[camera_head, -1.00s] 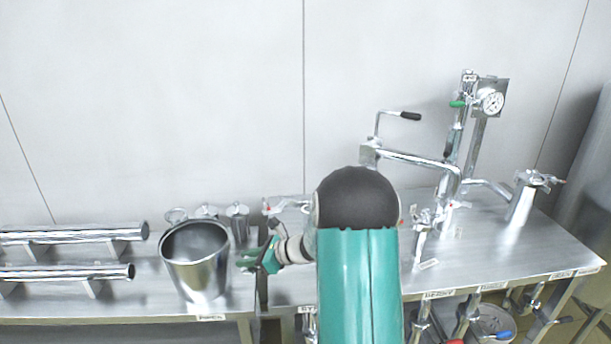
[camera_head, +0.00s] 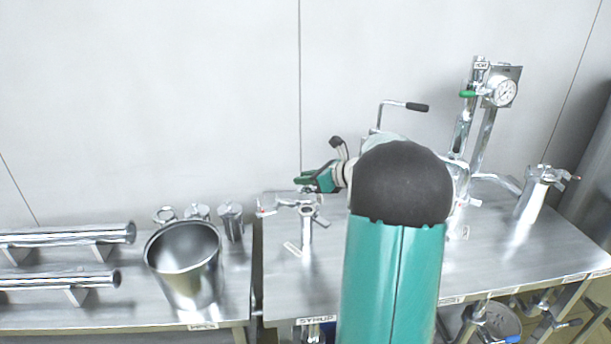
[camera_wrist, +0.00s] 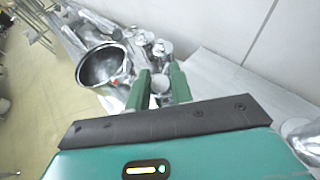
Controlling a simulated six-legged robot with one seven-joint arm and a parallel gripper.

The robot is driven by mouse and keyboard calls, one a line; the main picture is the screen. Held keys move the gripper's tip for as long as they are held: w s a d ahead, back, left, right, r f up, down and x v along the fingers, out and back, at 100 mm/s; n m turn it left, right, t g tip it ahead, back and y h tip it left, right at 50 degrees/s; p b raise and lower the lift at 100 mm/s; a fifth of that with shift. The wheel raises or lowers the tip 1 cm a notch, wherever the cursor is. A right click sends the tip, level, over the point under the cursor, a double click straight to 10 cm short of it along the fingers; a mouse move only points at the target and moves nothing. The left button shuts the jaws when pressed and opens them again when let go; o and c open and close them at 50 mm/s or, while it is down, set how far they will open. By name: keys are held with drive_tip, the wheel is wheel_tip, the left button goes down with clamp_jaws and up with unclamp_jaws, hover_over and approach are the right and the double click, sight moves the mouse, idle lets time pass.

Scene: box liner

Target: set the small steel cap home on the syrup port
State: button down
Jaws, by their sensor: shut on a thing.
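My gripper (camera_head: 306,180) is at the left end of my arm in the head view, above the short upright steel port (camera_head: 307,235) in line with the SYRUP label (camera_head: 316,320). In the wrist view my green fingers (camera_wrist: 160,86) are closed around a small round grey steel piece, apparently the small steel cap (camera_wrist: 160,84). The head view does not show the cap clearly. An open-looking clamp (camera_head: 290,203) sits around the port's top. The cap appears above the port and apart from it; the exact gap cannot be told.
A steel bucket (camera_head: 185,265) stands on the left table, with several small canisters (camera_head: 231,220) behind it. Steel tubes (camera_head: 65,235) lie on rests at far left. Pipework with a gauge (camera_head: 504,93) rises at right, and a capped port (camera_head: 531,200) stands at far right.

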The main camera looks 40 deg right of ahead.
sight(308, 188)
drive_tip(key=shift+w+f, duration=0.2)
drive_tip(key=shift+s+a, duration=0.2)
drive_tip(key=shift+s, duration=0.1)
drive_tip(key=shift+s+d+f, duration=0.1)
drive_tip(key=shift+s+f, duration=0.05)
drive_tip(key=shift+f, duration=0.2)
drive_tip(key=shift+w+f, duration=0.2)
drive_tip(key=shift+f, duration=0.3)
drive_tip(key=shift+s+f, duration=0.2)
drive_tip(key=shift+f, duration=0.35)
drive_tip(key=shift+w+f, duration=0.2)
drive_tip(key=shift+f, duration=0.55)
drive_tip(key=shift+s+f, duration=0.1)
drive_tip(key=shift+f, duration=0.65)
drive_tip(key=shift+f, duration=0.35)
